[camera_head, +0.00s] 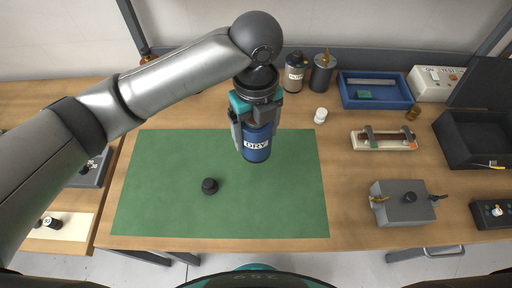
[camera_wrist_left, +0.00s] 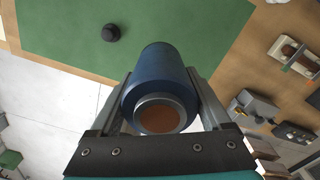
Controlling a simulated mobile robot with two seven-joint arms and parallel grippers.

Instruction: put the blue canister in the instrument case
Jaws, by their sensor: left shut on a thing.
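The blue canister (camera_head: 257,152), marked "DRY", is in the jaws of my left gripper (camera_head: 257,128), which is shut on it. It is held roughly upright over the back of the green mat (camera_head: 150,175). In the left wrist view the canister (camera_wrist_left: 165,75) lies between the two fingers with one round end facing the camera. The instrument case appears to be the black open box (camera_head: 462,158) at the right, its dark lid (camera_head: 485,85) raised behind it. My right gripper is not in view.
A black knob (camera_head: 210,186) lies on the mat. At the back stand a grey "DRY" canister (camera_head: 295,75), a dark canister (camera_head: 322,75) and a blue tray (camera_head: 350,98). A white-based fixture (camera_head: 384,146) and a grey box (camera_head: 403,210) stand between the mat and the case.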

